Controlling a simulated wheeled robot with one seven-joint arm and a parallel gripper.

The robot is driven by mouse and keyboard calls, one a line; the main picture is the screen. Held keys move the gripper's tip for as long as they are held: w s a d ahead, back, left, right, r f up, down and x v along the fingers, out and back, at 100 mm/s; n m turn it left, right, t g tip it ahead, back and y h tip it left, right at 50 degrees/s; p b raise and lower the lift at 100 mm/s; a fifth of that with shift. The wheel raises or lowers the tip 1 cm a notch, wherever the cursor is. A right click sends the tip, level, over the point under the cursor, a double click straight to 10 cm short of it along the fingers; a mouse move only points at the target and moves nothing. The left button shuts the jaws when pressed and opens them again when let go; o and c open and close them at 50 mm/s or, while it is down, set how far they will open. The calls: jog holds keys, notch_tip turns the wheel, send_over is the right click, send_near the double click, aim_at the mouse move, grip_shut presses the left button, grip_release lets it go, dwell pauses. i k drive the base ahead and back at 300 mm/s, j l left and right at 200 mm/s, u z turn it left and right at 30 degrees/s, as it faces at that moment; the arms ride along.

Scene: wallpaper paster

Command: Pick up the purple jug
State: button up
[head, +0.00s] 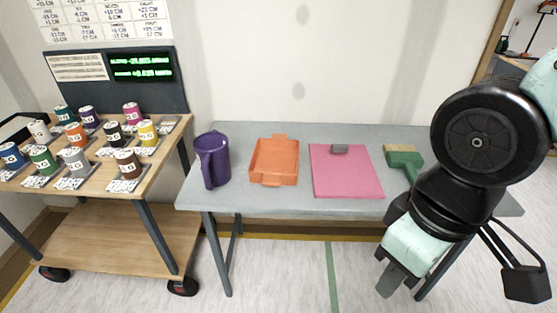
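The purple jug (212,160) stands upright near the left end of the grey table (235,205). Its handle faces the front, toward my camera. My gripper (393,279) hangs at the lower right, in front of the table and well to the right of the jug, apart from it. The gripper is seen at an angle, so its finger gap does not show. I see nothing held in it.
An orange tray (274,161), a pink board (346,172) with a small grey block and a green-handled brush (404,163) lie right of the jug. A wooden cart (100,185) with several coloured cans stands left. Floor in front is clear.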

aim_at(213, 166)
jog(key=i+j+u, duration=0.1)
jog(key=j+u, duration=0.3)
jog(key=i+j+u, duration=0.15)
jog(key=j+u, duration=0.2)
jog(key=i+j+u, duration=0.15)
jog(key=u, duration=0.25)
